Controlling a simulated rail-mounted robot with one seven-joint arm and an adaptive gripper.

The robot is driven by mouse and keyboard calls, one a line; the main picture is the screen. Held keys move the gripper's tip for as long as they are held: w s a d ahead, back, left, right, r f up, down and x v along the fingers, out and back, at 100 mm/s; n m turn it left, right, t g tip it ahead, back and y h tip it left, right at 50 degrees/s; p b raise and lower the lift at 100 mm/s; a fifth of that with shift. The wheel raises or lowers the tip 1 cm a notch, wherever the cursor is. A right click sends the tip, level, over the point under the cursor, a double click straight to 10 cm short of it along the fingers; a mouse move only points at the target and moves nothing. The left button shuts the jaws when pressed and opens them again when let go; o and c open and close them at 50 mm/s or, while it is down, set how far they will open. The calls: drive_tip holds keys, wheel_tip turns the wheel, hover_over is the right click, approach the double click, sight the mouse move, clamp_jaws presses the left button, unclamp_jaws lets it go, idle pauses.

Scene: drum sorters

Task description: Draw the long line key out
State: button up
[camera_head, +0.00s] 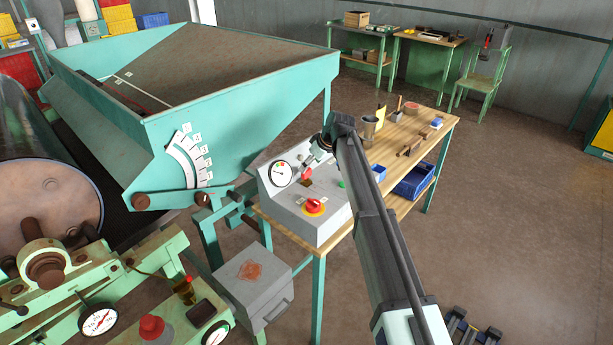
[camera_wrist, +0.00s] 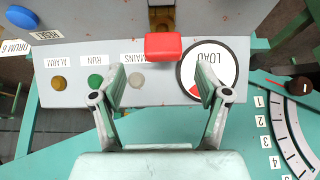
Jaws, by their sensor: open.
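A grey control box (camera_head: 330,225) stands on the wooden bench. A red block-shaped head (camera_head: 306,173), which looks like the key, stands out from its sloping face beside the load dial. In the wrist view the red head (camera_wrist: 163,46) lies just beyond and between my fingertips, below a brown patch (camera_wrist: 162,18). My gripper (camera_wrist: 160,72) is open and empty, its fingers spread to either side of the head and apart from it. In the head view my gripper (camera_head: 314,158) is above the box's face. The key's shaft is hidden.
A round LOAD dial (camera_wrist: 208,72) lies close to my right finger. Green (camera_wrist: 95,82) and amber (camera_wrist: 58,84) lamps are at the left. A red knob on yellow (camera_head: 315,206) is on the box. A teal hopper (camera_head: 240,110) stands beside it.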

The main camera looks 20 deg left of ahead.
drive_tip(key=shift+s+p+x, duration=0.1)
drive_tip(key=shift+p+x, duration=0.35)
drive_tip(key=shift+x, duration=0.7)
drive_tip(key=shift+s+p+x, duration=0.15)
drive_tip(key=shift+p+x, duration=0.3)
drive_tip(key=shift+x, duration=0.65)
drive_tip(key=c, duration=1.3)
drive_tip(key=shift+o, duration=0.2)
wheel_tip(320, 180, up, 20)
drive_tip(key=b, duration=0.5)
